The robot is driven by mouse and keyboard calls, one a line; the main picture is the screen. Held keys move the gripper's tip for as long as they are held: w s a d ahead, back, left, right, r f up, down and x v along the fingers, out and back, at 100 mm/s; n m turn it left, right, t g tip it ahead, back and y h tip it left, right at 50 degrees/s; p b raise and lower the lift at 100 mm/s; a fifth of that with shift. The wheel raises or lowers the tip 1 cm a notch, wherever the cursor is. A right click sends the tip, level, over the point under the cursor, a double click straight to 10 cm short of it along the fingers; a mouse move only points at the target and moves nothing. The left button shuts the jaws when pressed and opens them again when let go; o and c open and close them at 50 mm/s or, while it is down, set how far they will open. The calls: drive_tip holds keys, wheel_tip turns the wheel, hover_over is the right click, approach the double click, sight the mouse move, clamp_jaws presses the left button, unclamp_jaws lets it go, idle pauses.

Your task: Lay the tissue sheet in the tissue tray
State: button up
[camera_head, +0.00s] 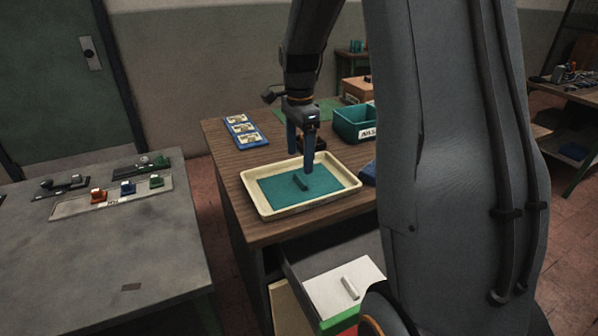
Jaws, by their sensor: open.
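A cream, shallow tray (252,196) stands on the wooden table. A white sheet (325,292) with a pale bar (350,288) lies lower down, by the open drawer below the table. No label shows which sheet is tissue.
A blue holder with cards (245,131) lies at the table's back left. A teal bin (352,123) with a label and a cardboard box (356,88) stand behind the tray. A grey bench (120,250) with small coloured parts is at left. My arm hides the table's right side.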

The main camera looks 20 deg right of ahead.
wheel_tip(320, 180, up, 5)
drive_tip(key=s+a+f+n, duration=0.5)
drive_tip(key=s+n, duration=0.4)
drive_tip(key=s, duration=0.1)
drive_tip(key=s+a+f+n+t, duration=0.1)
drive_tip(key=s+a+f+n, duration=0.4)
drive_tip(key=s+n, duration=0.4)
drive_tip(key=shift+s+a+b, duration=0.45)
drive_tip(key=shift+s+a, duration=0.05)
drive_tip(key=shift+a, duration=0.3)
